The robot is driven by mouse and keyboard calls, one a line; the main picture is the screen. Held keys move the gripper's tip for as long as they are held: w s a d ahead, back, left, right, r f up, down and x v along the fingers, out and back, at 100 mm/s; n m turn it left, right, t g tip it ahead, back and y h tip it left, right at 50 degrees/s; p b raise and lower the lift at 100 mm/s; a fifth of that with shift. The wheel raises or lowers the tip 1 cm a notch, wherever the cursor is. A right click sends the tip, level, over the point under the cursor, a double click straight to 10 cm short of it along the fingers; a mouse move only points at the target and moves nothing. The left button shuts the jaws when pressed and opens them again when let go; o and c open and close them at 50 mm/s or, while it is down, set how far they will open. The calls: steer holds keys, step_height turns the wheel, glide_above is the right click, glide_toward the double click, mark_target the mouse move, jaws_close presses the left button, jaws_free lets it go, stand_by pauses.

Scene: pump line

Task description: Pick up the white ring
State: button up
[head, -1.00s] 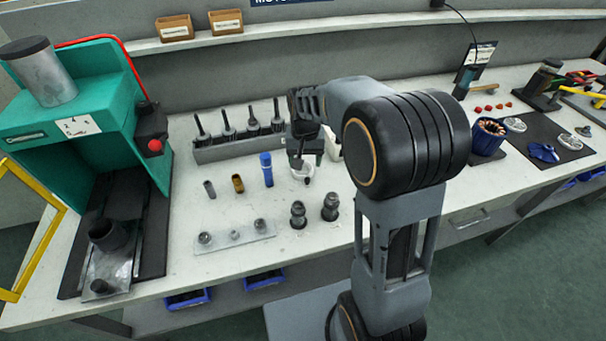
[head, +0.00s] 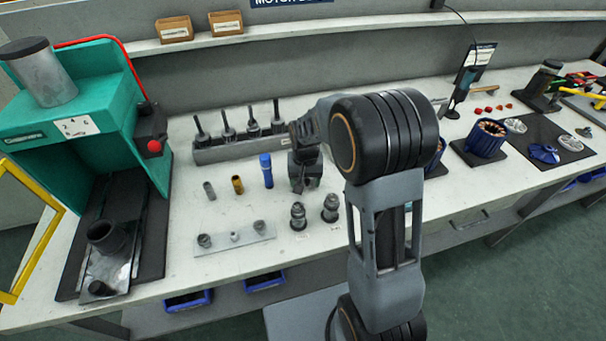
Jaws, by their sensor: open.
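My gripper (head: 304,184) points down over the bench (head: 215,282), just right of the blue cylinder (head: 266,171) and behind two dark stepped fittings (head: 298,216) (head: 330,208). Its jaws are open. The white ring does not show in the head view now. The gripper covers the spot where a white round piece showed earlier, so I cannot tell whether the jaws are around it or above it.
A grey rack (head: 240,149) with several upright tools stands behind the gripper. A grey tube (head: 209,190) and a brass tube (head: 238,184) stand left. A pale plate (head: 235,238) with small parts lies in front. A green press (head: 85,110) stands at far left.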

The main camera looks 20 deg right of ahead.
jaws_close()
stand_by(0.5)
steer(key=shift+r, duration=0.15)
steer(key=shift+r, duration=0.2)
steer(key=r, duration=0.3)
steer(key=shift+s+d+r, duration=0.1)
steer(key=shift+s+r, duration=0.1)
steer(key=shift+s, duration=0.1)
steer(key=s+d+r, duration=0.1)
steer(key=s+r, duration=0.1)
steer(key=s, duration=0.1)
steer(key=s+d+r, duration=0.1)
steer(key=s+r, duration=0.2)
steer(key=s, duration=0.1)
steer(key=s+d+r, duration=0.1)
steer(key=s+r, duration=0.2)
steer(key=s, duration=0.1)
steer(key=shift+s+r, duration=0.15)
steer(key=shift+s, duration=0.1)
steer(key=shift+s+d+r, duration=0.1)
steer(key=shift+s+r, duration=0.25)
steer(key=shift+s, duration=0.45)
